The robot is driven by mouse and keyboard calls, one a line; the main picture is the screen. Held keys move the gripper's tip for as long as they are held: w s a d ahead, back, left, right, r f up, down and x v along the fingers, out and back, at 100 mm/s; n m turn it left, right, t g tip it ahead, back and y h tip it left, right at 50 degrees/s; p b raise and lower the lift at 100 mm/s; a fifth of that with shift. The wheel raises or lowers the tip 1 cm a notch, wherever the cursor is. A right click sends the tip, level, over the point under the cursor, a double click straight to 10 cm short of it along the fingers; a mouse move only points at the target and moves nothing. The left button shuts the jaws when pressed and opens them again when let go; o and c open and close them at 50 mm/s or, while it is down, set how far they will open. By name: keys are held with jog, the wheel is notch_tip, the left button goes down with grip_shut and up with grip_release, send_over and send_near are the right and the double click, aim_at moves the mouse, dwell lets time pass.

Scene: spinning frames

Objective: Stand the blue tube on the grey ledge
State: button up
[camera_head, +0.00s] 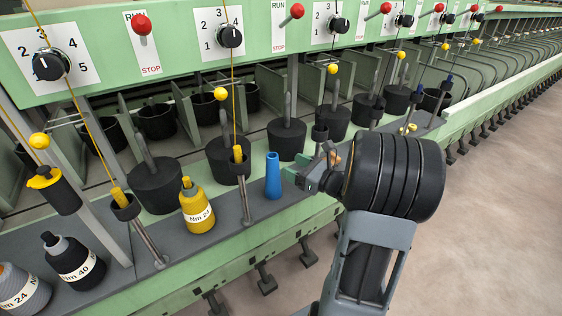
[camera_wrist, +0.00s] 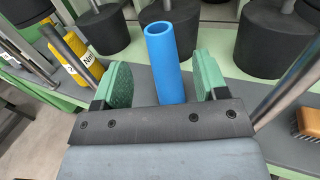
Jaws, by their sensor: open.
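The blue tube (camera_head: 273,175) stands upright on the grey ledge (camera_head: 225,226), near its front edge, in the head view. In the wrist view the blue tube (camera_wrist: 168,62) shows its open top and lies between the two green finger pads, with a gap on each side. My gripper (camera_wrist: 163,84) is open and not closed on the tube. In the head view my gripper (camera_head: 305,178) is just right of the tube, partly hidden by my own wrist. The tube's base is partly hidden by the gripper body in the wrist view.
A yellow bobbin (camera_head: 197,208) stands left of the tube, with a metal post (camera_head: 245,190) between them. Black round holders (camera_head: 287,138) stand behind the tube. A brush (camera_wrist: 306,121) lies on the ledge at right in the wrist view.

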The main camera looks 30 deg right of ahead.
jog(key=s+a+f+n+g+h, duration=0.1)
jog(key=s+a+n+g+h, duration=0.3)
jog(key=n, duration=1.1)
jog(key=s+a+f+n+g+h, duration=0.1)
jog(key=s+a+n+g+h, duration=0.3)
jog(key=s+a+n+g, duration=0.5)
jog(key=s+n, duration=0.2)
jog(key=n, duration=0.4)
jog(key=shift+a+f+h, duration=0.25)
jog(key=shift+f+h, duration=0.15)
